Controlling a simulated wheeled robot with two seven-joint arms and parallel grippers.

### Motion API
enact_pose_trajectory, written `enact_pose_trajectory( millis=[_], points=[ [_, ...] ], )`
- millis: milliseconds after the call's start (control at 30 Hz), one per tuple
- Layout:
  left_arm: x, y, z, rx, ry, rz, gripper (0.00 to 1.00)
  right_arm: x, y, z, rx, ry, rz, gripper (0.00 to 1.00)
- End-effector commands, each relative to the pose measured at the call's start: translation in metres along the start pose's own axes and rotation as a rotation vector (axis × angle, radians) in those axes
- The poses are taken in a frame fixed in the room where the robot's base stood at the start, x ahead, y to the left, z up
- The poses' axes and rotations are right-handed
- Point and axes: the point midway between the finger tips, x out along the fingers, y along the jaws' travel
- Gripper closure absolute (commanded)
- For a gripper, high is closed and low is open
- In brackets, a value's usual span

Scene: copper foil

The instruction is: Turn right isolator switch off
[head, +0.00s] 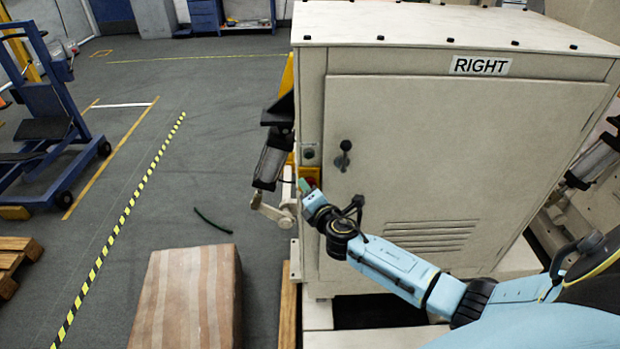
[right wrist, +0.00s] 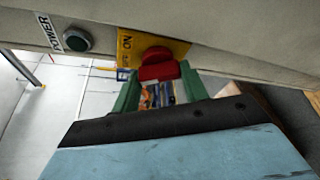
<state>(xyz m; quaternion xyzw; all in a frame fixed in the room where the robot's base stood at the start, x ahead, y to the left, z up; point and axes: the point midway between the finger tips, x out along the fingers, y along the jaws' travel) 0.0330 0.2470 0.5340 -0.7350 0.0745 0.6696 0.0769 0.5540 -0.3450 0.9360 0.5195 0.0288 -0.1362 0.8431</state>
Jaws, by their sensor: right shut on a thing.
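The cabinet labelled RIGHT (head: 482,65) fills the middle of the head view. Its isolator switch is a red knob (right wrist: 158,66) on a yellow plate (right wrist: 172,45) with the word ON, at the cabinet's left edge; in the head view the yellow plate (head: 310,173) is partly hidden by my gripper. My right gripper (head: 305,187) reaches in from the right and its green fingers are at the switch. In the right wrist view the fingers (right wrist: 158,78) stand on either side of the red knob and are shut on it. My left gripper is out of view.
A green POWER button (right wrist: 77,40) sits beside the switch. The cabinet door has a dark handle (head: 343,156). A grey and black device (head: 270,165) juts out left of the cabinet. A brown-striped box (head: 190,295) stands on the floor below. Open floor lies further left.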

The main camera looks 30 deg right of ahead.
Motion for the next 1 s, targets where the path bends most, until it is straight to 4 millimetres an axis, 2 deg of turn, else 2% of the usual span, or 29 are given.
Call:
enact_pose_trajectory(
  millis=[33,100,400,1000],
  points=[
    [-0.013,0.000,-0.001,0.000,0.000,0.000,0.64,-0.001,0.005,0.002,-0.032,0.000,-0.015,0.79],
    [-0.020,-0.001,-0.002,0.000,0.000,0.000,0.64,-0.001,0.004,0.001,-0.078,0.001,-0.034,0.79],
    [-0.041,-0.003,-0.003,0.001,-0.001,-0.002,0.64,0.000,0.002,0.000,-0.215,0.001,-0.089,0.79],
    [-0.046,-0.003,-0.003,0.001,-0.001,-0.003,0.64,0.000,0.000,-0.001,-0.263,0.000,-0.108,0.79]
  ],
)
